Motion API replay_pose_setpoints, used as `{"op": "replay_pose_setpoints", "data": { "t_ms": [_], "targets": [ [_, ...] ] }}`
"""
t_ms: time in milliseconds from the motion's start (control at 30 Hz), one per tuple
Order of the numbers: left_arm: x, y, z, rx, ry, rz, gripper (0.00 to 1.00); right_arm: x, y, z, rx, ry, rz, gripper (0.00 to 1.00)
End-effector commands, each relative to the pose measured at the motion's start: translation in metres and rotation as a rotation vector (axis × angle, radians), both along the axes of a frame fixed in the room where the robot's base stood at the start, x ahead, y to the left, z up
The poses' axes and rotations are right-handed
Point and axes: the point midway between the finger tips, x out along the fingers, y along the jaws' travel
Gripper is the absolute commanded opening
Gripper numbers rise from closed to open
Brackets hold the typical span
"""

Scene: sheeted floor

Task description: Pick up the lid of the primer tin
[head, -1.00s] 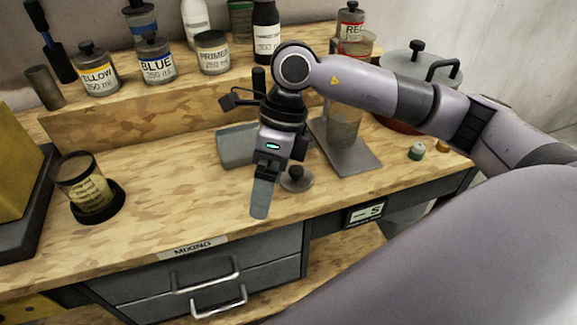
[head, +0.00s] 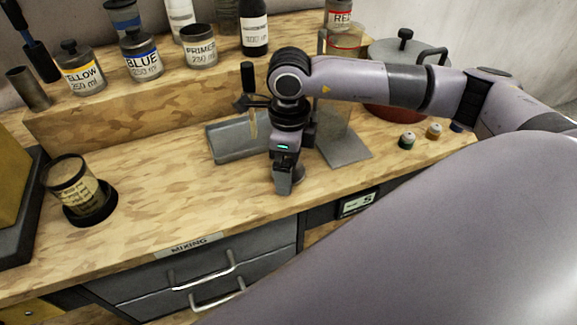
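The primer tin (head: 200,55) stands on the raised shelf at the back, its top without the knob that the yellow and blue tins have. A small dark round lid (head: 299,175) with a knob lies on the bench below, mostly hidden behind my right gripper. It looks like the primer tin's lid. My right gripper (head: 283,187) points down at the lid, its fingers in front of it and low over the bench. Whether the fingers are open or touch the lid cannot be told. My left gripper is not in view.
Yellow (head: 81,76) and blue (head: 141,62) tins stand left of the primer tin. A jar (head: 78,185) stands at left. The bench between is clear.

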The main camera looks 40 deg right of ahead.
Motion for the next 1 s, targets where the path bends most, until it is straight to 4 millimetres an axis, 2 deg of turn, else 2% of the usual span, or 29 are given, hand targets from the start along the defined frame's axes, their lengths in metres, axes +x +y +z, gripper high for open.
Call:
{"op": "replay_pose_setpoints", "data": {
  "t_ms": [133,167,300,333,767,867,1000],
  "targets": [
    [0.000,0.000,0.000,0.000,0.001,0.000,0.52,0.000,0.000,0.000,0.001,-0.001,0.000,1.00],
    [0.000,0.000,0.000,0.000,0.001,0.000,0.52,0.000,0.000,0.000,0.001,0.000,0.000,0.94],
    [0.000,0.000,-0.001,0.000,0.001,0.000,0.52,0.000,0.000,0.000,0.001,0.000,0.000,0.48],
    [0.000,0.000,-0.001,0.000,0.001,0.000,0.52,0.000,0.000,0.000,0.001,0.000,0.000,0.41],
    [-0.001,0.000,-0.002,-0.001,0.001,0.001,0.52,0.001,0.001,0.007,0.003,-0.002,0.000,0.41],
    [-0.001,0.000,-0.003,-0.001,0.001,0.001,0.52,0.001,0.001,0.018,0.003,-0.004,-0.001,0.41],
    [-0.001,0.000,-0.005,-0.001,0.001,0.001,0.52,0.002,0.001,0.044,0.003,-0.006,0.000,0.41]
  ]
}}
